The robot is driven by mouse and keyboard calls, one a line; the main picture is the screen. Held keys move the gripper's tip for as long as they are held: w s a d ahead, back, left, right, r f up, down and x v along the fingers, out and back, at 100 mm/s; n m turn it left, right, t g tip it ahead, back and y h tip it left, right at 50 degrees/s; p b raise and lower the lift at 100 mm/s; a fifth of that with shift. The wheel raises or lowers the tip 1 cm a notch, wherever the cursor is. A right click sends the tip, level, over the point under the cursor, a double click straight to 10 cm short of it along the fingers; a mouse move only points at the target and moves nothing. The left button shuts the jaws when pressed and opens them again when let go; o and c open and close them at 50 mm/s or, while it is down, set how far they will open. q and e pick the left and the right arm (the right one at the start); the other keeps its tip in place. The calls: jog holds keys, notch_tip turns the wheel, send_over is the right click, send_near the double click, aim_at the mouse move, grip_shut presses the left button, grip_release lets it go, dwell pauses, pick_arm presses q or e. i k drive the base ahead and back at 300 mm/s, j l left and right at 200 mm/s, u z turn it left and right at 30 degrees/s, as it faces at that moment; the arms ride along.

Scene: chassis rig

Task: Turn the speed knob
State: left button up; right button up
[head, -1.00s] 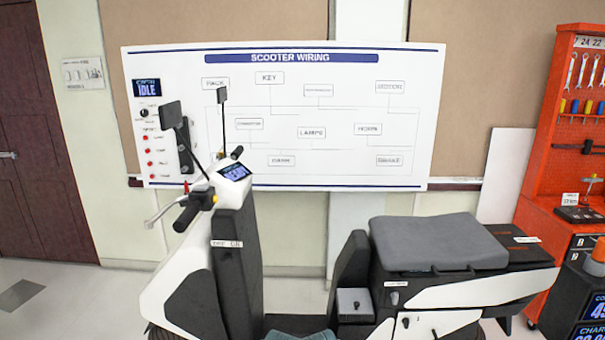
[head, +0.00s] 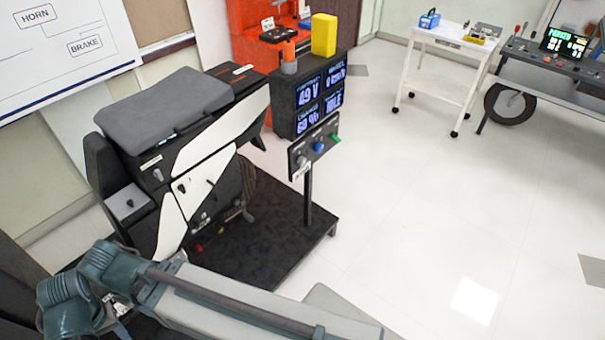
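A small dark control panel (head: 314,146) stands on a post at the edge of the black platform, right of the scooter. It carries a grey knob (head: 301,160), a blue knob (head: 319,147) and a green knob (head: 335,138). Its labels are too small to read, so I cannot tell which is the speed knob. One of my arms crosses the bottom of the head view, but no gripper shows. Neither gripper is near the panel in this view.
The scooter rear with its grey seat (head: 163,108) is at left. Behind the panel is a black display box (head: 284,95) with blue readouts. A white wheeled table (head: 450,48) and a bench with a wheel (head: 510,103) are at upper right. The floor at right is clear.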

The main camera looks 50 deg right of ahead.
aim_at(301, 161)
jog(key=k+l+z, duration=0.55)
jog(key=l+z, duration=0.25)
jog(key=l, duration=0.25)
jog(key=k+l+z, duration=0.25)
jog(key=l, duration=0.2)
jog(key=i+l+z, duration=0.15)
jog(key=i+l, duration=0.5)
jog(key=l, duration=0.15)
